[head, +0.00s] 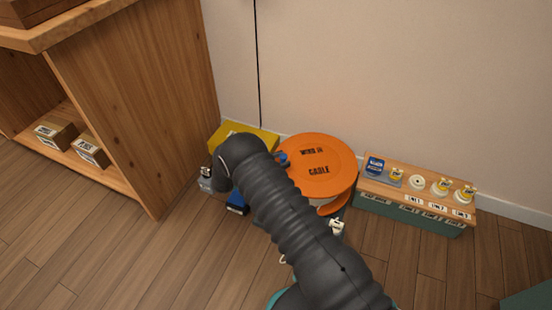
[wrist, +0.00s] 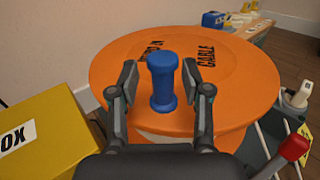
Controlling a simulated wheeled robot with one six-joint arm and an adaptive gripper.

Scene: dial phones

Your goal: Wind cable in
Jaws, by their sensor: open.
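The orange cable reel (head: 317,168) stands by the wall, with dark lettering that reads "CABLE" on its top disc. It also fills the middle of the wrist view (wrist: 240,95). A blue upright handle (wrist: 163,82) stands on the near part of the disc; in the head view only a bit of it (head: 282,159) shows past my arm. My gripper (wrist: 163,85) is open, with one finger on each side of the blue handle. Gaps show between the fingers and the handle. My arm hides the gripper in the head view.
A yellow box (wrist: 45,130) stands left of the reel. A low wooden-topped bench (head: 415,195) with labelled small items is to the right. A wooden shelf unit (head: 130,110) stands at left. A red-knobbed lever (wrist: 293,147) is right of my gripper. A black cord (head: 257,70) hangs on the wall.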

